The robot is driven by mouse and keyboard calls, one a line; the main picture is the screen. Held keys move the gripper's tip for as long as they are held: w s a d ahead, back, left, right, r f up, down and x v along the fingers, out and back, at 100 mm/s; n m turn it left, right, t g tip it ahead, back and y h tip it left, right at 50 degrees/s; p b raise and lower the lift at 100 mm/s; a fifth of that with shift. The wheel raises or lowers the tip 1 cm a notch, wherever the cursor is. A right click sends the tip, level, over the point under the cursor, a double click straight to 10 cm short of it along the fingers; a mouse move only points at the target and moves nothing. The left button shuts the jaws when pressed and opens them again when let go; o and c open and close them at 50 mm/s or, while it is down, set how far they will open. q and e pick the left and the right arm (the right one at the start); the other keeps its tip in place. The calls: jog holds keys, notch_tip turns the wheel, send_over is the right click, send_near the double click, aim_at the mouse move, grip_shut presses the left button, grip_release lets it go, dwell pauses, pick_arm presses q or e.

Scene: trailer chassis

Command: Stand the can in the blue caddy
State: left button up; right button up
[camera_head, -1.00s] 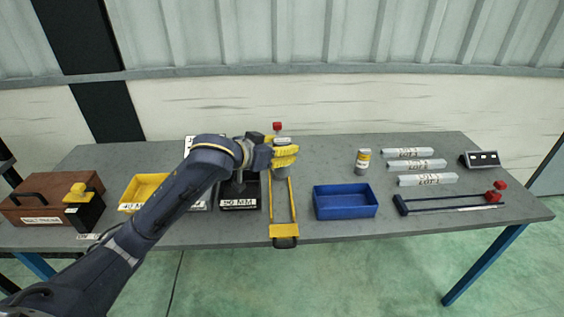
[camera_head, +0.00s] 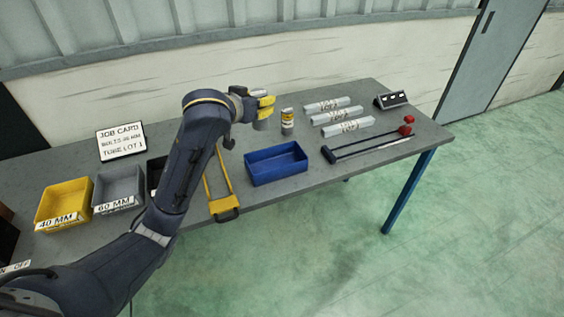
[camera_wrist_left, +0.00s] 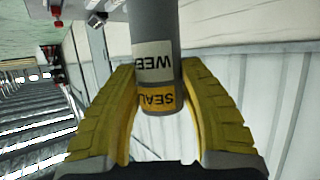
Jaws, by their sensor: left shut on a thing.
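My left gripper (camera_head: 264,106) is shut on a grey can (camera_head: 261,124), behind the blue caddy and left of a second can. In the left wrist view both yellow fingers (camera_wrist_left: 158,104) grip the held can (camera_wrist_left: 155,30), which has white and yellow label bands reading "WEB" and "SEAL". Its far end runs out of that view. I cannot tell how far it is above the table. The blue caddy (camera_head: 278,177) is an open, empty-looking box near the front edge. The second can (camera_head: 287,122), with a yellow and white label, stands upright on the table. My right gripper is not in view.
A yellow-framed tool (camera_head: 223,207) lies left of the caddy. Yellow (camera_head: 62,203) and grey (camera_head: 118,188) bins and a job card (camera_head: 121,142) are further left. Labelled tubes (camera_head: 335,118), a dark bar tool with red knobs (camera_head: 370,143) and a dark block (camera_head: 391,100) lie right.

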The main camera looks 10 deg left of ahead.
pick_arm(q)
jog(key=f, duration=1.9)
jog(key=shift+s+a+f, duration=0.1)
jog(key=shift+a, duration=0.1)
jog(key=o, duration=1.4)
jog(key=shift+f, duration=0.15)
jog(key=shift+c, duration=0.2)
jog(key=shift+r, duration=0.25)
jog(key=v, duration=1.2)
